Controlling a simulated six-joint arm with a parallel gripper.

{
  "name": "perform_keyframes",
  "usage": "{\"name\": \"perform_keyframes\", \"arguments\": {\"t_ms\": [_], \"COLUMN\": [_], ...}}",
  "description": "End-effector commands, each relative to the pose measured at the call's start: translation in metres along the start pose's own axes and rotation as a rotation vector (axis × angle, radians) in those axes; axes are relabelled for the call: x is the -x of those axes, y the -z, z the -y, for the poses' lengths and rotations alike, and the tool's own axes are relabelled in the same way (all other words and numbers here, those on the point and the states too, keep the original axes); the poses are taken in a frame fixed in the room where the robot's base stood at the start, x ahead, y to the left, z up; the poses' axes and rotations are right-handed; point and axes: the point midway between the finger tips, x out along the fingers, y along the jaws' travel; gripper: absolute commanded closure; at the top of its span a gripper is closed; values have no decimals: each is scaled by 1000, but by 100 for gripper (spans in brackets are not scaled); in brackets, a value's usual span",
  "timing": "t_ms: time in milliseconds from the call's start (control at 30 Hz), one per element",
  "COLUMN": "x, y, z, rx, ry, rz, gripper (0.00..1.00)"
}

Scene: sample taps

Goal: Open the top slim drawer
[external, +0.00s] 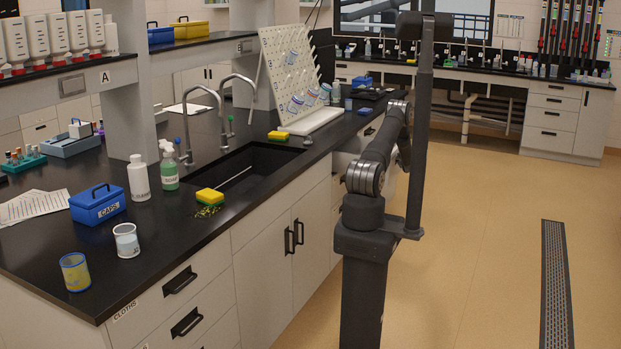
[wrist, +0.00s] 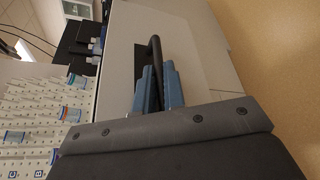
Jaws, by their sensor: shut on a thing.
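In the wrist view a pale grey drawer front (wrist: 200,45) fills the middle, with a dark bar handle (wrist: 155,55) on it. My gripper (wrist: 160,88) has its blue fingers shut around this handle, one finger on each side. In the external view my arm reaches along the far part of the bench front, and its dark links hide my gripper and most of that drawer. I cannot tell how far the drawer stands out from the bench.
The black bench top (external: 270,220) holds a pegboard (external: 288,75) with hanging labware and a sink (external: 235,170). The pegboard also shows in the wrist view (wrist: 40,110). Cupboard doors with black handles (external: 294,237) line the bench front. The tan floor (external: 480,230) at right is clear.

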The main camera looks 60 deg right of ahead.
Motion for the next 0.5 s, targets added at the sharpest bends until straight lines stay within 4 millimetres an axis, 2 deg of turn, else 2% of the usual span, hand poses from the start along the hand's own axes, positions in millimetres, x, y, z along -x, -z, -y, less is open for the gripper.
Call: {"name": "perform_keyframes", "arguments": {"t_ms": [100, 200, 500], "x": [8, 11, 15], "y": [-18, -26, -35], "z": [14, 20, 26], "rx": [-1, -1, 0], "ry": [2, 1, 0], "rz": [3, 2, 1], "gripper": [100, 100, 100]}}
